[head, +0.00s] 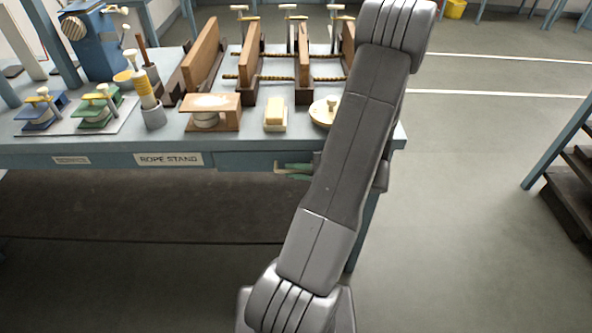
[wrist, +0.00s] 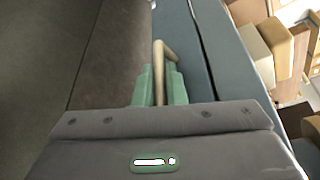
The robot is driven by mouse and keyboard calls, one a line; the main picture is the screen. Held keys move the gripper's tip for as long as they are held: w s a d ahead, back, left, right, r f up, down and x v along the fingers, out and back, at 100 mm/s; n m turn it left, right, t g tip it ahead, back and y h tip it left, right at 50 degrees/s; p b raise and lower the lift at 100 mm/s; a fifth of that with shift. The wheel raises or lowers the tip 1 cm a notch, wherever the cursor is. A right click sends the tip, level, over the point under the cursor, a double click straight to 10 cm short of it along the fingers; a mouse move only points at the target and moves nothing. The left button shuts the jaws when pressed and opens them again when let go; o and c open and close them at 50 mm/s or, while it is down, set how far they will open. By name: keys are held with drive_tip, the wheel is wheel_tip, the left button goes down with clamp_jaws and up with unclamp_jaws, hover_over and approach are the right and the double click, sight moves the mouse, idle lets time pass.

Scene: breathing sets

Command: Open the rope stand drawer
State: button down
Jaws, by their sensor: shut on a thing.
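The rope stand drawer (head: 245,161) is a blue-grey front under the table top, right of the "ROPE STAND" label (head: 168,159). Its front also shows in the wrist view (wrist: 183,45). It looks flush or nearly so; I cannot tell if there is a small gap. The drawer handle (wrist: 159,52) is a pale tan bar standing out from the front. My gripper (wrist: 159,82) has green fingers on either side of the handle, shut on it.
The floor (head: 480,200) to the right is clear. Dark steps (head: 570,195) stand at the far right.

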drive_tip(key=s+b, duration=0.5)
drive_tip(key=s, duration=1)
drive_tip(key=shift+s, duration=0.15)
drive_tip(key=c, duration=1.5)
unclamp_jaws()
drive_tip(key=shift+d, duration=0.15)
drive_tip(key=v, duration=1.3)
drive_tip(key=shift+s+d+r, duration=0.1)
drive_tip(key=shift+s+d, duration=0.05)
drive_tip(key=shift+d, duration=0.05)
drive_tip(key=shift+a, duration=0.1)
drive_tip(key=x, duration=1.3)
drive_tip(key=shift+w+a, duration=0.25)
